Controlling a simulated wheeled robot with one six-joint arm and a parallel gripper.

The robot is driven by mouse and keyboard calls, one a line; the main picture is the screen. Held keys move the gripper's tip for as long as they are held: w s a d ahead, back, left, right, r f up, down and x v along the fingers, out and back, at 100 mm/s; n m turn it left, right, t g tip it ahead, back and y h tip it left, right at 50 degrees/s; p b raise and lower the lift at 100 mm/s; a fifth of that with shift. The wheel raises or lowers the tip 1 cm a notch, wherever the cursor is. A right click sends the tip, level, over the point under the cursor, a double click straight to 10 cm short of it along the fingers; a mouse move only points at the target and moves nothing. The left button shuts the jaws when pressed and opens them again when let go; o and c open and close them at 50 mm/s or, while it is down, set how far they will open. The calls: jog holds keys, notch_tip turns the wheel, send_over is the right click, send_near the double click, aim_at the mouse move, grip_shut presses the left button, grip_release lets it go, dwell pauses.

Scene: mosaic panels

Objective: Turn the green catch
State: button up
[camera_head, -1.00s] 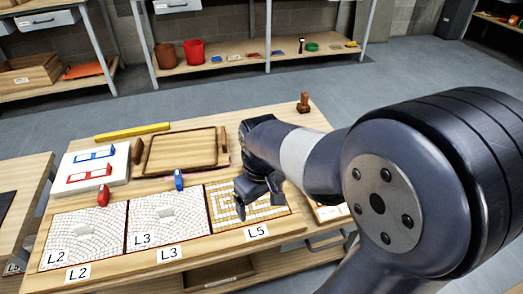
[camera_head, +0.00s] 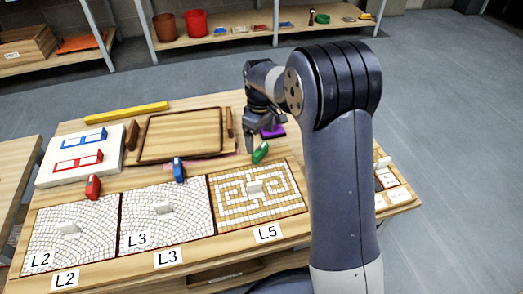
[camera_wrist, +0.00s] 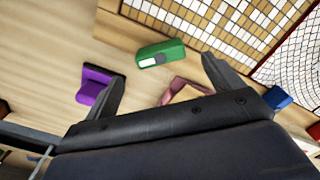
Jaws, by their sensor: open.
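The green catch (camera_head: 261,152) stands on the table at the back edge of the L5 mosaic panel (camera_head: 256,196), turned at a slant. In the wrist view the green catch (camera_wrist: 161,53) lies ahead of the fingertips, roughly midway between them, with a pale patch on its face. My gripper (camera_head: 256,142) is above the table just behind the catch. In the wrist view my gripper (camera_wrist: 163,70) has its two fingers spread wide, with nothing held between them. No contact with the catch shows.
A purple piece (camera_wrist: 96,84) lies near the left finger. A blue catch (camera_head: 178,169) and a red catch (camera_head: 93,187) stand behind the L3 and L2 panels. A wooden tray (camera_head: 141,158) and a pinkish piece (camera_wrist: 178,88) are close by.

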aim_at(260, 149)
notch_tip(260, 149, down, 6)
jog(key=shift+f+b, duration=0.2)
jog(key=shift+b, duration=0.6)
jog(key=c, duration=1)
jog(key=shift+r+m+p, duration=0.1)
jog(key=shift+m+p, duration=0.2)
jog(key=m+p, duration=0.2)
jog(key=m, duration=0.1)
jog(key=shift+r+p, duration=0.1)
jog(key=shift+p, duration=0.3)
jog(key=shift+m+p, duration=1.05)
jog(key=shift+m, duration=1.25)
